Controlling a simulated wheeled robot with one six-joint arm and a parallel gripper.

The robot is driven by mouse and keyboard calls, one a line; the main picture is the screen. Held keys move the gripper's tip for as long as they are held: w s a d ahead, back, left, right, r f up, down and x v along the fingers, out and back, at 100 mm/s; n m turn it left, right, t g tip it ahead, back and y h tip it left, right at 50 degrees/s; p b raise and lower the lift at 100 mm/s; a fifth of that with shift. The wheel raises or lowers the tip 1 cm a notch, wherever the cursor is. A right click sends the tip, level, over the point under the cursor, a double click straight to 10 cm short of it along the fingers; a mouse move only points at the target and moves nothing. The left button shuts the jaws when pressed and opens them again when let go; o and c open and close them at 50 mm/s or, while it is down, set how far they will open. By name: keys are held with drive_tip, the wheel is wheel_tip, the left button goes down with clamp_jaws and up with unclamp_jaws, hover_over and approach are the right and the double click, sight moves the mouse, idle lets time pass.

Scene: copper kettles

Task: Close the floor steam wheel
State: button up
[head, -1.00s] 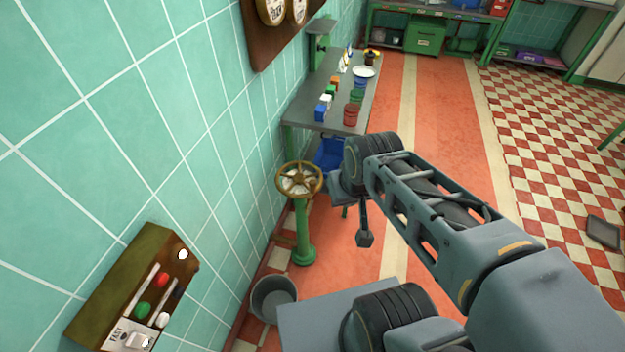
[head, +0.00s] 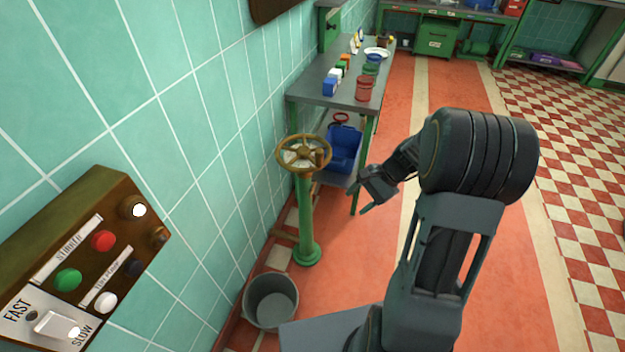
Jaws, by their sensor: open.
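The floor steam wheel (head: 303,153) is a brass-coloured handwheel with spokes and a pale centre. It sits on top of a green floor post (head: 306,215) close to the tiled wall. My gripper (head: 356,201) is open and empty, to the right of the post and lower in the picture than the wheel. A visible gap separates it from both wheel and post. My arm bends in from the right and hides part of the floor.
A grey bucket (head: 270,301) stands on the floor in front of the post. A control box (head: 78,262) with buttons is on the left wall. Behind the wheel is a table (head: 345,92) with coloured tins, and a blue container (head: 343,150) below. The red floor to the right is clear.

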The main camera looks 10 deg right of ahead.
drive_tip(key=w+d+f+m+t+y+b, duration=0.35)
drive_tip(key=w+m+y, duration=0.3)
drive_tip(key=w, duration=0.25)
wheel_tip(320, 180, up, 6)
drive_tip(key=w+m+t+y, duration=0.3)
drive_tip(key=b+x, duration=0.2)
drive_tip(key=x, duration=1.1)
drive_tip(key=shift+a+f, duration=0.3)
drive_tip(key=shift+a, duration=0.05)
drive_tip(key=shift+s+g+h, duration=0.1)
drive_tip(key=shift+g+h, duration=0.15)
drive_tip(key=shift+c, duration=0.3)
clamp_jaws()
